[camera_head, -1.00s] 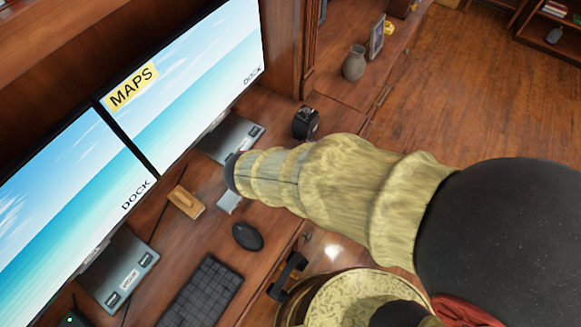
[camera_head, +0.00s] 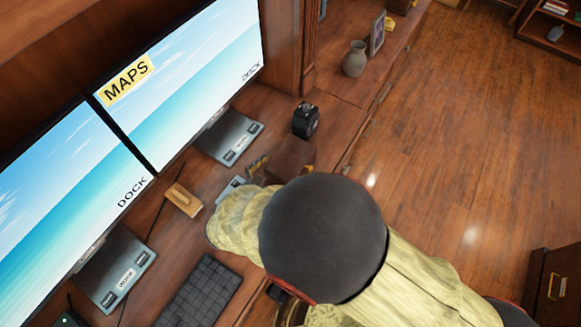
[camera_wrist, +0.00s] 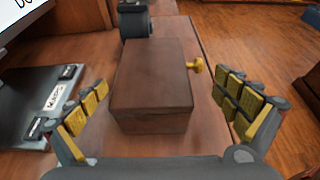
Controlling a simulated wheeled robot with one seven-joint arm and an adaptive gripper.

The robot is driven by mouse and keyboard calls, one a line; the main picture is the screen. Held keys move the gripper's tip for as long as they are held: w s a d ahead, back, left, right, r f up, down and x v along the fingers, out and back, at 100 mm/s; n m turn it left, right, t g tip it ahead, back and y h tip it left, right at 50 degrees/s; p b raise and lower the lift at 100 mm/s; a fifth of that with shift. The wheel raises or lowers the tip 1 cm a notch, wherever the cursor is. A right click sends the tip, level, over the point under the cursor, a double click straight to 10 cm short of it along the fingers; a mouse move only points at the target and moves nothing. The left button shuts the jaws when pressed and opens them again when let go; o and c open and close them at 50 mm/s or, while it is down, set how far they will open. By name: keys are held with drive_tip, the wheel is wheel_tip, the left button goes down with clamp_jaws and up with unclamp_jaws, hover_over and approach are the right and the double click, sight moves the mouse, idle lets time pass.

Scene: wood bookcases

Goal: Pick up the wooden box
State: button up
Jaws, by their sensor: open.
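The wooden box (camera_wrist: 151,82) is a closed, dark brown box standing on the wooden desk. In the wrist view it lies between the two yellow-padded fingers of my gripper (camera_wrist: 165,112), a little ahead of the palm. The fingers are spread wide, with a gap on each side of the box. A small brass knob (camera_wrist: 195,65) shows at the box's right side. In the head view the box (camera_head: 290,158) is partly hidden behind my arm, and most of my gripper is hidden too.
A monitor stand base (camera_head: 230,138) lies to the left, with two large monitors above. A light wooden block (camera_head: 184,200) and a keyboard (camera_head: 202,290) are on the desk. A vase (camera_head: 355,59) stands farther back.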

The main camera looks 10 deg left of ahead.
sight(294, 161)
drive_tip(key=b+x, duration=0.2)
drive_tip(key=x, duration=0.2)
drive_tip(key=shift+w+d+f+b, duration=0.15)
drive_tip(key=shift+w+f+b, duration=0.1)
drive_tip(key=shift+f+b, duration=0.1)
drive_tip(key=shift+w+d, duration=0.1)
drive_tip(key=shift+w, duration=0.25)
drive_tip(key=shift+c, duration=1.2)
drive_tip(key=c, duration=1.1)
